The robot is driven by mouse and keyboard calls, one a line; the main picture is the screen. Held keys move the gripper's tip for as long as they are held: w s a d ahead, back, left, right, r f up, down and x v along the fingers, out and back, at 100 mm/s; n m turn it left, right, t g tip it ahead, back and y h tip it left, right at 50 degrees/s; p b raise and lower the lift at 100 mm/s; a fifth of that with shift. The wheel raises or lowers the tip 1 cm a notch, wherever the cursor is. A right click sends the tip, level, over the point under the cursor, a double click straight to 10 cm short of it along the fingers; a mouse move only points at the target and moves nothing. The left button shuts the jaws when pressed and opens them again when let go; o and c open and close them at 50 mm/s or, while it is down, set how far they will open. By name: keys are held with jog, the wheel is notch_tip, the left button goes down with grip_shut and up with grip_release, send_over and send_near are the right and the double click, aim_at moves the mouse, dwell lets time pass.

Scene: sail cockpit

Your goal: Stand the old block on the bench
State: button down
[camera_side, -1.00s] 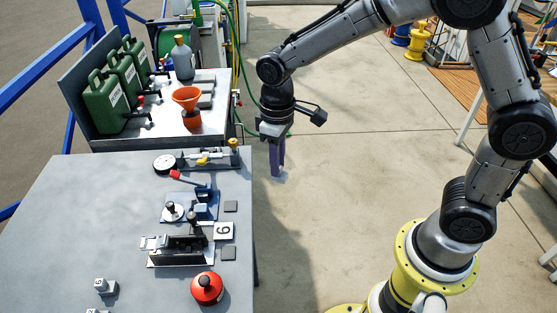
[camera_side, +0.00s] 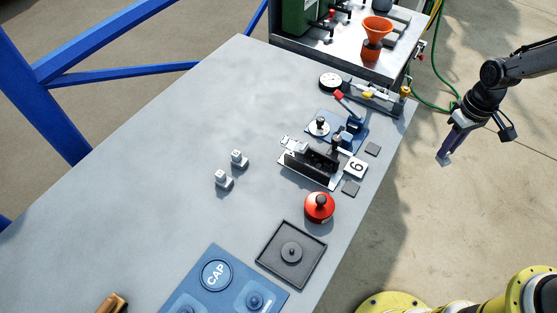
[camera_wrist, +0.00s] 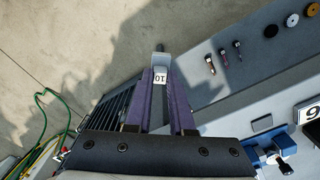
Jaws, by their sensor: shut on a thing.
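My gripper (camera_side: 448,150) hangs over the concrete floor, past the right edge of the bench (camera_side: 130,160), with its fingers pointing down. In the wrist view, its two purple fingers (camera_wrist: 160,78) are shut on a small grey block (camera_wrist: 160,62) with a white label. The label seems to read "10", turned over in this view. In the side view only a pale bit of the held block (camera_side: 443,160) shows at the fingertips. Two similar small blocks, one (camera_side: 239,159) behind the other (camera_side: 223,180), stand on the bench.
On the bench are a black vise-like fixture (camera_side: 310,162), a "6" plate (camera_side: 355,167), a red knobbed cap (camera_side: 319,207), a black tray (camera_side: 270,265), a blue "CAP" board (camera_side: 195,295) and a dial gauge (camera_side: 330,82). An orange funnel (camera_side: 376,32) stands beyond. The bench's left middle is clear.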

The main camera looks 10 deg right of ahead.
jog(key=shift+s+r+n, duration=0.1)
jog(key=shift+r+n, duration=0.25)
jog(key=shift+n, duration=0.45)
jog(key=w+a+r+n, duration=0.1)
jog(key=a+r+n, duration=0.5)
jog(key=a+n, duration=0.25)
jog(key=w+a+r+n, duration=0.2)
jog(key=a+r+n, duration=0.3)
jog(key=a+n, duration=0.35)
jog(key=s+a+r+n, duration=0.3)
jog(key=s+a+n, duration=0.15)
jog(key=a, duration=0.55)
jog(key=s+a+r+n, duration=0.25)
jog(key=s+a, duration=0.25)
jog(key=a, duration=0.6)
jog(key=w+a+f, duration=0.8)
jog(key=a, duration=0.1)
jog(key=shift+w+a+f, duration=0.15)
jog(key=shift+a+f, duration=0.05)
jog(key=shift+f, duration=0.2)
jog(key=shift+w+a+f, duration=0.35)
jog(key=shift+a+f, duration=0.05)
jog(key=shift+f, duration=1.8)
